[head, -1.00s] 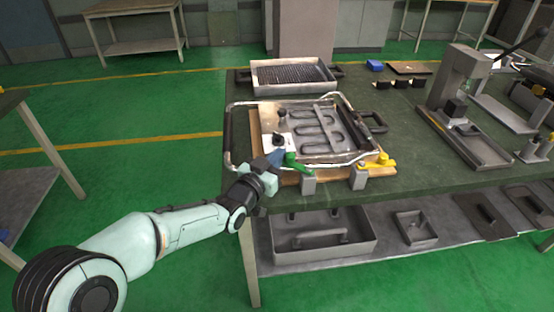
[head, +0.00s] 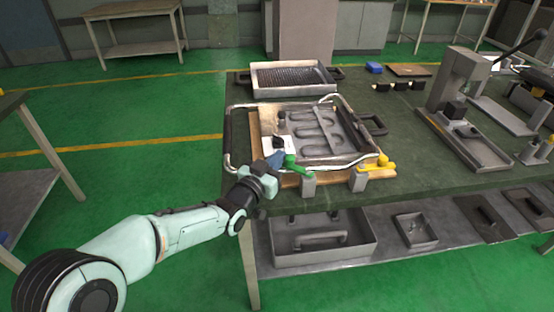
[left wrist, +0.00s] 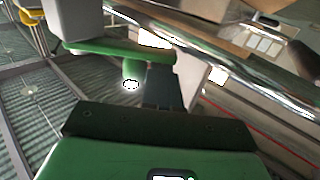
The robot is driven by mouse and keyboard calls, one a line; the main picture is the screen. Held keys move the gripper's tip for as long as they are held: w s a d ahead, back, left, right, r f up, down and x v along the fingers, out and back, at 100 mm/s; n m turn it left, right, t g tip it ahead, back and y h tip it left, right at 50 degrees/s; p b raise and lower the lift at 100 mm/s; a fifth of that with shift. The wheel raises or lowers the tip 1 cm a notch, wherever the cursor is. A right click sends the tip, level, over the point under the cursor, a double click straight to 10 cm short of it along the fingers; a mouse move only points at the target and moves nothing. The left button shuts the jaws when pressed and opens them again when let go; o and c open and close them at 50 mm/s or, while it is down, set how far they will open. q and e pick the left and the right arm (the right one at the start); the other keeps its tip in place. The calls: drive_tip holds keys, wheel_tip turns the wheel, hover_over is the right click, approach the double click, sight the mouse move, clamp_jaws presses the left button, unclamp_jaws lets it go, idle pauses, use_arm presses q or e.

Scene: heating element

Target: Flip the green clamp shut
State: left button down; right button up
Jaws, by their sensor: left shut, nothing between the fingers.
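The green clamp (head: 297,167) sits at the front left edge of the heating element fixture (head: 320,135), by a grey block (head: 308,185). Its lever slopes from upper left down to the block. My left gripper (head: 277,159) is shut and empty, with its tip close against the lever's upper left end. In the left wrist view the green lever (left wrist: 118,48) lies just ahead of my shut fingers (left wrist: 163,85), with a green knob under it. I cannot tell if they touch. My right gripper is not in view.
A yellow clamp (head: 386,163) stands at the fixture's front right. A silver tube (head: 230,150) loops around the fixture. A grey tray (head: 292,76) lies behind it, and a press (head: 460,85) stands to the right. Dark bench top (head: 425,165) is clear at the front right.

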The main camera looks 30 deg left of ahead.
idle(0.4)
use_arm(q)
drive_tip(key=s+p, duration=0.1)
drive_tip(key=s, duration=1.2)
drive_tip(key=shift+s+d, duration=0.15)
drive_tip(key=shift+s, duration=0.05)
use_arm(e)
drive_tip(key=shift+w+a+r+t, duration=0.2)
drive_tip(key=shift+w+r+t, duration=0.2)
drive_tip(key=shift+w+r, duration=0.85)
